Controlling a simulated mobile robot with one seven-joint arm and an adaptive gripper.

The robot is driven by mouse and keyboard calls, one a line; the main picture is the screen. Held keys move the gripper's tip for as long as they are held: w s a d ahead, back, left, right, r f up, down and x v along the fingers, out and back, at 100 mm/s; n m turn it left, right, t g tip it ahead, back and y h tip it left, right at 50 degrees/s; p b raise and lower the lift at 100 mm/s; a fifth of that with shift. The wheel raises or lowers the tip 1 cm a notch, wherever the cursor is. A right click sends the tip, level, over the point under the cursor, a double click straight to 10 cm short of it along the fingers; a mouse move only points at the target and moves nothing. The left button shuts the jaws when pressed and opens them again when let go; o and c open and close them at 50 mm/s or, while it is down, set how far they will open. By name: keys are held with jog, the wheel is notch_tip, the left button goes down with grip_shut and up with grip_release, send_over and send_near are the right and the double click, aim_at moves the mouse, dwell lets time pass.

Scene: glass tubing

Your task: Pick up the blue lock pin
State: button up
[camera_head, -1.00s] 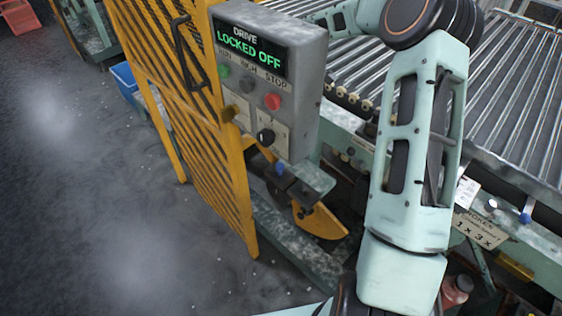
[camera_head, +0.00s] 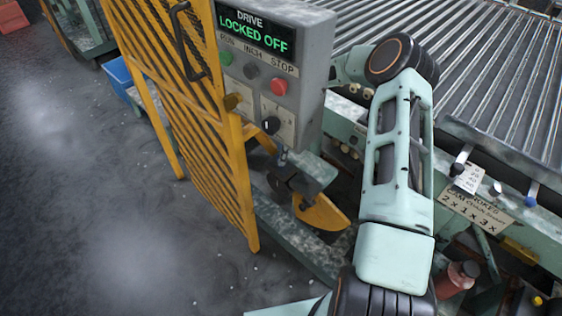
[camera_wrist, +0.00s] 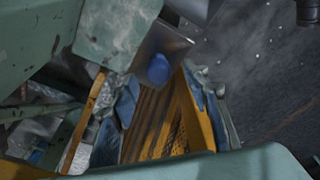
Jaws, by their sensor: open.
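The blue lock pin shows in the wrist view as a rounded blue knob (camera_wrist: 158,68) at a grey metal plate (camera_wrist: 165,42). My gripper (camera_wrist: 162,88) is open, with its blue-padded fingers low at the left and right of the picture. The pin appears between the finger lines and beyond the tips, apart from them. In the head view the small bracket (camera_head: 318,168) sits below the control box, with dark shapes beside it. The pin is hard to make out there. My forearm passes behind the box, and I cannot clearly tell the gripper there.
The grey control box (camera_head: 272,70) reads "LOCKED OFF" and stands close to my arm. A yellow mesh guard (camera_head: 185,120) is at its left. The roller conveyor (camera_head: 480,80) lies behind at right. Another blue knob (camera_head: 530,201) is on the conveyor's side. Open floor lies left.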

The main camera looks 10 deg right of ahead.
jog(key=f, duration=0.3)
jog(key=shift+w+a+f, duration=0.1)
jog(key=shift+a+f, duration=0.05)
jog(key=shift+a, duration=0.05)
grip_shut()
